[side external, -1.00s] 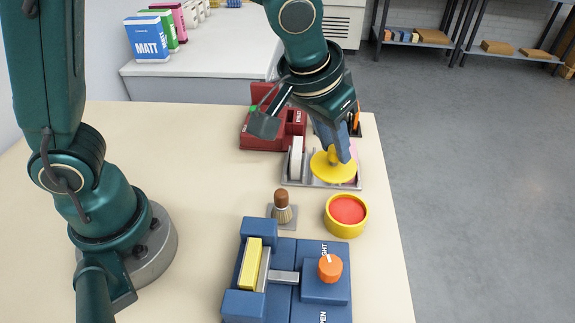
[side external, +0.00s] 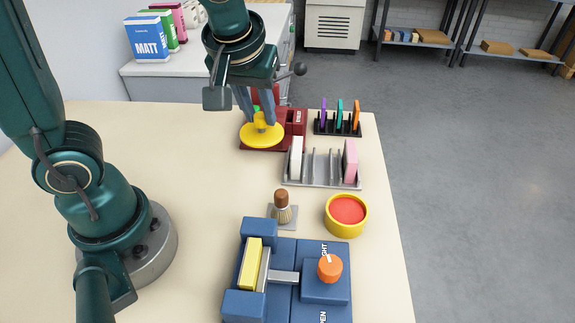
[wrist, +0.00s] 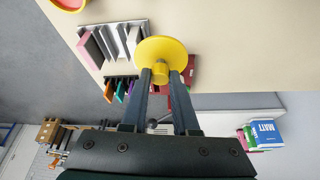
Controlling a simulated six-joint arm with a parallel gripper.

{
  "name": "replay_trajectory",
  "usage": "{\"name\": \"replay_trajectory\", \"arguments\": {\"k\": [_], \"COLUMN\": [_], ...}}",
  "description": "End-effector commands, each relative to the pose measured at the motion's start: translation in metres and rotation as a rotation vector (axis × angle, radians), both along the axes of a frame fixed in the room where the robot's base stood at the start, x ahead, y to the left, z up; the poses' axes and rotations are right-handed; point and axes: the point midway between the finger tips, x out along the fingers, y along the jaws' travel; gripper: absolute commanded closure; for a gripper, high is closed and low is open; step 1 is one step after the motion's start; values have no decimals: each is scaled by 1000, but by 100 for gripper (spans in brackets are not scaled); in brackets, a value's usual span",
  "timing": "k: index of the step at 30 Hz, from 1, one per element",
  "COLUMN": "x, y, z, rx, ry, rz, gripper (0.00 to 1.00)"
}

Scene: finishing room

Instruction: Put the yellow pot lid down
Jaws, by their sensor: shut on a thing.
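The yellow pot lid (side external: 262,136) is a round disc with a knob on top. My gripper (side external: 259,115) is shut on the lid's knob and holds it level, in front of the dark red device in the side view. Whether the lid touches anything below cannot be told. In the wrist view the lid (wrist: 163,55) sits between the fingertips of my gripper (wrist: 160,72). The yellow pot (side external: 346,216) with red contents stands uncovered on the table, to the right and nearer the camera.
A grey rack (side external: 322,182) holds a white and a pink slab. A black rack (side external: 338,129) holds colored pieces behind it. A dark red device (side external: 294,122), a brush (side external: 283,208) and a blue vise (side external: 285,285) stand around. The table's left middle (side external: 205,190) is clear.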

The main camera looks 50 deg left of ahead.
Motion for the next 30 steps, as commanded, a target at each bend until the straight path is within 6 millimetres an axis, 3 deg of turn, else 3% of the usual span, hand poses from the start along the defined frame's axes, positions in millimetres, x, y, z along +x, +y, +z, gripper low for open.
{"name": "replay_trajectory", "arguments": {"k": [9, 15, 22, 30], "x": [-84, -116, -121, -112], "y": [68, 88, 92, 62], "z": [-9, -9, -8, -27], "rx": [0, -2, -2, 1], "ry": [-3, -4, 0, 6], "rz": [724, 922, 957, 947], "gripper": [100, 100, 100, 100]}}
